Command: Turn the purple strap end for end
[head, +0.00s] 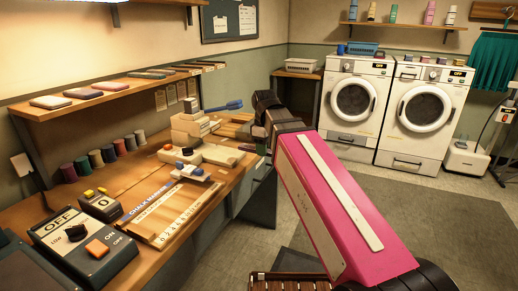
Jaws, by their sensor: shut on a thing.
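I cannot make out a purple strap anywhere in the head view. My gripper does not show. My pink and black arm rises from the lower right toward the middle of the picture, and its far end by the workbench hides what lies behind it. The wooden workbench (137,170) runs along the left wall. A cream sewing machine (190,128) stands on it. A blue long-handled thing (226,106) shows just right of the machine's top.
A control box with switches (84,240), a marked ruler (188,216) and several thread spools (95,158) are on the bench. A shelf (110,85) holds flat folded pieces. Two washing machines (355,105) stand at the back. The grey floor mat (425,215) is clear on the right.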

